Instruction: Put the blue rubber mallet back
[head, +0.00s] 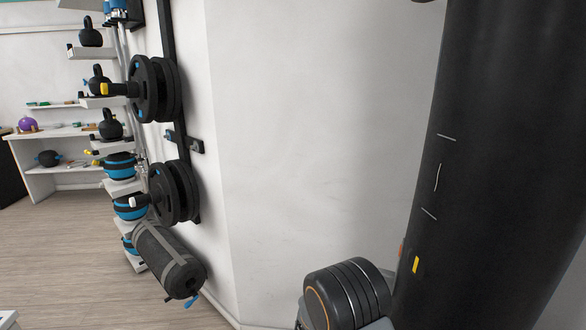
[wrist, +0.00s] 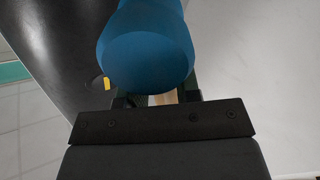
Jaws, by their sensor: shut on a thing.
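The blue rubber mallet (wrist: 147,55) fills the top middle of the wrist view. Its blue rounded head faces the camera, and a short piece of pale wooden handle shows below it. My gripper (wrist: 160,99) is shut on the mallet, with the handle between its fingers. The fingers are mostly hidden behind the dark bar of the gripper. Neither the mallet nor my gripper shows in the head view. I cannot make out a place for the mallet in either view.
A large black punching bag (head: 490,170) stands close at right; it also shows in the wrist view (wrist: 60,40). Wall-racked weight plates (head: 172,192), kettlebells (head: 110,125) and a dark rolled bag (head: 168,262) are at left. Wooden floor (head: 60,255) is clear at left.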

